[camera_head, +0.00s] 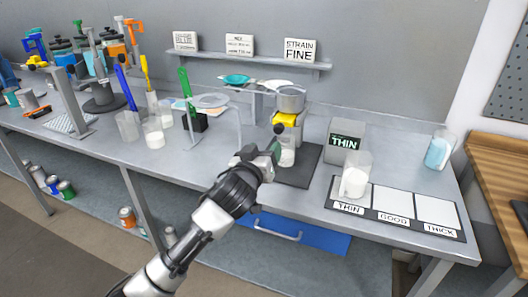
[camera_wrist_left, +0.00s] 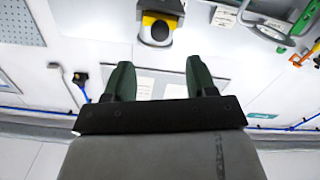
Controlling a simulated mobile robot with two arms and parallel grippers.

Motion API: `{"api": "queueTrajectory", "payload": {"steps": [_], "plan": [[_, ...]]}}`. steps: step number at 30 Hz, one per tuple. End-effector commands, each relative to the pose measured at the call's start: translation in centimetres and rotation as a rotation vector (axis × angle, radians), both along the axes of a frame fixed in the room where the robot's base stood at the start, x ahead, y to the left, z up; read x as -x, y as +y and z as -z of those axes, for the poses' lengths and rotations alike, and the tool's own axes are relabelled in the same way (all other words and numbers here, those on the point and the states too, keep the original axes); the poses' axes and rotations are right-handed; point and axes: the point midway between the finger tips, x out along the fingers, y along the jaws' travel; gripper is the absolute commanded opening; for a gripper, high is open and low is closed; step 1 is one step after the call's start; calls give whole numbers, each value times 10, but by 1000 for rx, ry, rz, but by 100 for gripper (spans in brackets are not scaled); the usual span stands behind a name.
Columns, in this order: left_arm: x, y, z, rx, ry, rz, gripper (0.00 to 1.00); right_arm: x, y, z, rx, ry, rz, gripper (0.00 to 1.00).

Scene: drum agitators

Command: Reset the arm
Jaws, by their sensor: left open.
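My left gripper (camera_head: 272,152) reaches in over the front of the grey bench in the head view. Its dark green fingers are apart, and nothing shows between them in the left wrist view (camera_wrist_left: 158,78). It is in front of a small cup with white contents (camera_head: 287,157), which it partly hides; I cannot tell whether they touch. The cup stands on a dark mat (camera_head: 296,177) below a device with a yellow part (camera_head: 285,119). My left arm stretches up from the bottom left. My right gripper is not in view.
A grey box reading THIN (camera_head: 346,141) stands right of the mat. A clear jug of white liquid (camera_head: 355,176) is on the THIN square of a labelled board (camera_head: 440,231). A blue drawer (camera_head: 298,232) is below. Cups and tools crowd the left; the back right of the bench is clearer.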

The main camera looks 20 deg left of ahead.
Motion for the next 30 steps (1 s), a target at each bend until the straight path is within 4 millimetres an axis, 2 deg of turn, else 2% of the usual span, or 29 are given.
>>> {"api": "queueTrajectory", "payload": {"steps": [8,11,13,17,18,21,24,30], "plan": [[0,0,1,0,3,0,56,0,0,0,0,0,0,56],[9,-1,16,-8,44,-6,56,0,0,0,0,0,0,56],[24,-2,40,-26,114,-16,56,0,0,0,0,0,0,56],[78,-2,104,-90,332,-29,56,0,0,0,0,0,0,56],[100,-2,125,-116,413,-26,56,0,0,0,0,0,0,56],[157,0,167,-180,610,-3,56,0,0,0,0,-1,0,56],[207,2,194,-235,770,36,56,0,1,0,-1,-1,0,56],[281,3,221,-306,986,119,56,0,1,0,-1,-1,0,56]]}}
